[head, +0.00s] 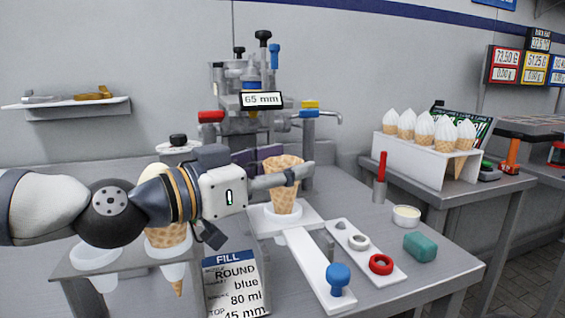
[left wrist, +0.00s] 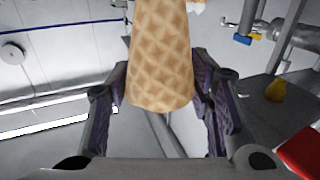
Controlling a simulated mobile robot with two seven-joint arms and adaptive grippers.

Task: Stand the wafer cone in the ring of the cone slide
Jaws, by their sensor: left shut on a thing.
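The wafer cone (head: 282,199) is upright, mouth up, at the white ring (head: 283,219) of the cone slide (head: 318,268). Its lower end is hidden at the ring, so I cannot tell whether it is fully seated. My left gripper (head: 284,179) reaches in from the left and is shut on the cone's upper part. In the left wrist view the cone (left wrist: 160,55) stands between the two dark finger pads of the gripper (left wrist: 160,85). My right gripper is not in view.
The filling machine with a 65 mm sign (head: 261,100) stands behind the cone. A cone rack (head: 95,258) and a FILL card (head: 236,284) are at front left. A plate with knobs (head: 365,252), a green block (head: 420,246) and a small tub (head: 406,216) lie to the right.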

